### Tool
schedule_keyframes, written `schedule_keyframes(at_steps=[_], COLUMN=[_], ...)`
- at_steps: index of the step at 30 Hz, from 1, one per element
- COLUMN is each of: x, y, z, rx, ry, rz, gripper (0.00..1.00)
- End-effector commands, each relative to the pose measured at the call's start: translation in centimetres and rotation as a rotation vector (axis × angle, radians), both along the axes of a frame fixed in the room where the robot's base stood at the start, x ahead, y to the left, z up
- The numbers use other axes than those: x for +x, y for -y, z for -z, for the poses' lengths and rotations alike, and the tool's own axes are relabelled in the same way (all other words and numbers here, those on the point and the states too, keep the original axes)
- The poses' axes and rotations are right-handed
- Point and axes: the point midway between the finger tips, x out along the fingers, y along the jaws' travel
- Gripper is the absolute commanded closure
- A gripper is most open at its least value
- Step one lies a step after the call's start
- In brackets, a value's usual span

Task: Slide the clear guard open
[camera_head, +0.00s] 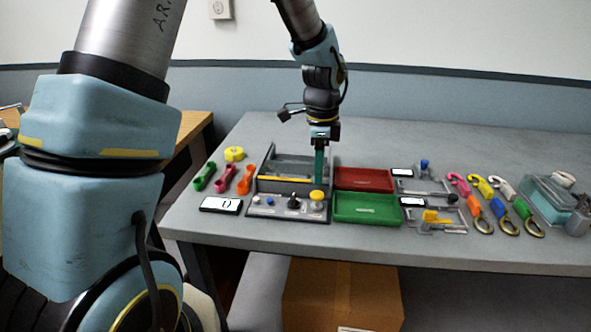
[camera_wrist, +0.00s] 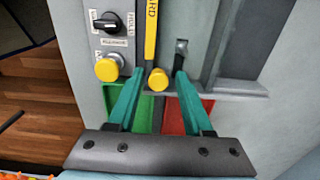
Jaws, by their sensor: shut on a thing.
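The clear guard is hard to make out. Its yellow labelled strip (camera_head: 284,178) crosses the grey fixture (camera_head: 262,211) in the head view, and the strip (camera_wrist: 151,35) shows part of the word "GUARD" in the wrist view. A round yellow knob (camera_wrist: 158,80) sits at the end of this strip. My gripper (camera_wrist: 160,74) has its two green fingers on either side of that knob and is shut on it. In the head view my gripper (camera_head: 319,183) points down at the right end of the strip, and the fingers hide the knob.
The fixture's front panel has a black rotary switch (camera_head: 293,202) and a yellow push button (camera_head: 317,196) close below my gripper. A red tray (camera_head: 363,179) and a green tray (camera_head: 367,209) stand just right. Colored straps (camera_head: 222,179) lie left; clips (camera_head: 480,187) lie farther right.

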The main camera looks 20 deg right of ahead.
Motion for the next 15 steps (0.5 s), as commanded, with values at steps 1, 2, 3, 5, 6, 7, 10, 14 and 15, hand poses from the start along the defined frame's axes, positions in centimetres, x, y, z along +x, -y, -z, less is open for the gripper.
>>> schedule_keyframes(at_steps=[1,2,3,5,6,7,10,14,15], x=[-0.6,-0.6,-0.6,-0.5,-0.5,-0.4,0.0,0.6,0.8], y=[-0.5,-0.5,-0.5,-0.4,-0.4,-0.4,-0.2,0.1,0.2], z=[1.0,1.0,1.0,1.0,1.0,1.0,1.0,0.9,0.9], rx=[0.015,0.016,0.016,0.016,0.016,0.016,0.016,0.015,0.016], ry=[-0.018,-0.019,-0.019,-0.019,-0.019,-0.019,-0.019,-0.018,-0.019], rz=[0.0,0.0,0.0,0.0,0.0,-0.001,-0.001,0.0,0.0], gripper=[0.83,0.84,0.84,0.84,0.84,0.84,0.84,0.84,0.84])
